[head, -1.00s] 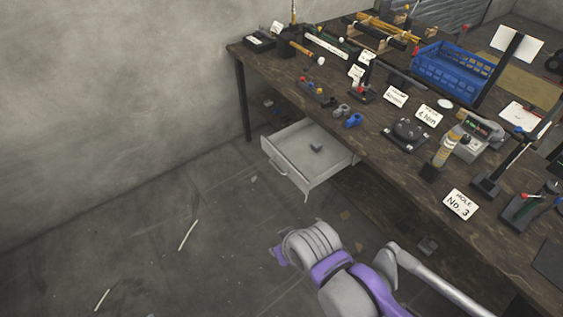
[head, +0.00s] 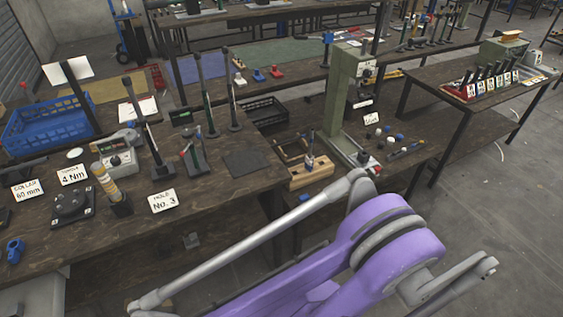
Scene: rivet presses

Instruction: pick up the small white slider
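I cannot single out the small white slider for certain. A small white piece (head: 239,79) stands on the back bench, left of a blue piece (head: 258,75) and a red piece (head: 277,72). Small white knobs (head: 377,132) also lie on the bench right of the green press (head: 347,100), among blue and dark ones. They are too small to tell apart. Neither gripper shows; only a purple and grey arm link of mine crosses the lower middle and right.
A wooden block (head: 311,172) sits left of the press foot. Open floor (head: 480,205) lies at right.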

